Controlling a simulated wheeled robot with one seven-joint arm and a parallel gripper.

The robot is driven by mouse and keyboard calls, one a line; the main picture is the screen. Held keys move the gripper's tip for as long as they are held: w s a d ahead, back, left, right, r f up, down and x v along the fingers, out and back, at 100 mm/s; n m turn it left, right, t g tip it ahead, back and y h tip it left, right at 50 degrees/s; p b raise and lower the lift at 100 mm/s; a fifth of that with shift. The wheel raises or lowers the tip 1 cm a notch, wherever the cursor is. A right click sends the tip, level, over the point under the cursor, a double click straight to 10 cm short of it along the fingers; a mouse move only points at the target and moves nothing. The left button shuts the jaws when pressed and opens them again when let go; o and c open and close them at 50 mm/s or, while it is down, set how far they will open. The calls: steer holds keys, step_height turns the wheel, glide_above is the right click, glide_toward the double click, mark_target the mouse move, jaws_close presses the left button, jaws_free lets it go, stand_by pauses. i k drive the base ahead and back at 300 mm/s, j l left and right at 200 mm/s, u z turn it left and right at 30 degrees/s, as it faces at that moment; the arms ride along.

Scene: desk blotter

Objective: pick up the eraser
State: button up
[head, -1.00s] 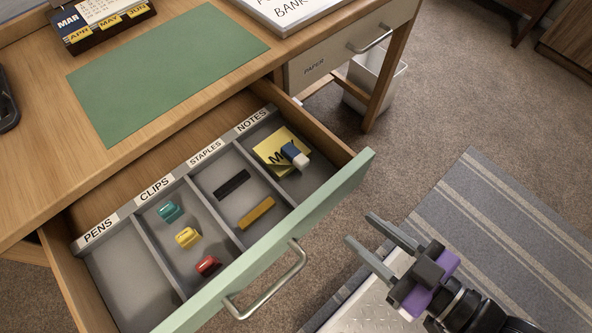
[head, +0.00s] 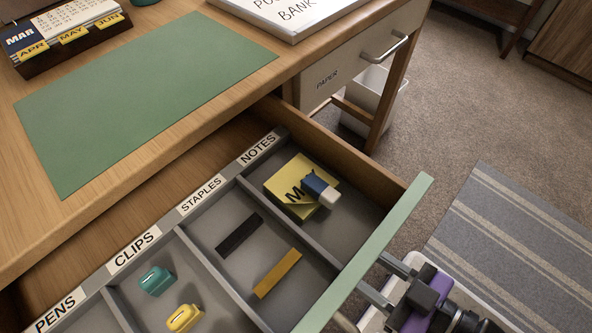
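The eraser (head: 320,190), white with a blue sleeve, lies in the NOTES compartment of the open drawer. It rests partly on a yellow sticky-note pad (head: 285,184) and reaches past the pad's right edge. My gripper (head: 371,276) is at the lower right, by the drawer's pale green front. Its two grey fingers are spread apart with nothing seen between them, and the drawer front hides part of them. The gripper is apart from the eraser, to its lower right.
The drawer front (head: 378,240) stands between my gripper and the eraser. Dividers separate the compartments. A black staple strip (head: 239,233) and a brass one (head: 277,273) lie in STAPLES; teal (head: 157,281) and yellow (head: 184,318) clips lie in CLIPS. The desk with its green blotter (head: 140,90) is behind.

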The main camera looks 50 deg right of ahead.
mark_target(313, 186)
steer(key=i, duration=0.25)
steer(key=k+u, duration=0.35)
steer(key=k+j+u, duration=0.2)
steer(key=u, duration=0.15)
steer(key=k+j+u, duration=0.2)
steer(key=u, duration=0.15)
steer(key=k, duration=0.1)
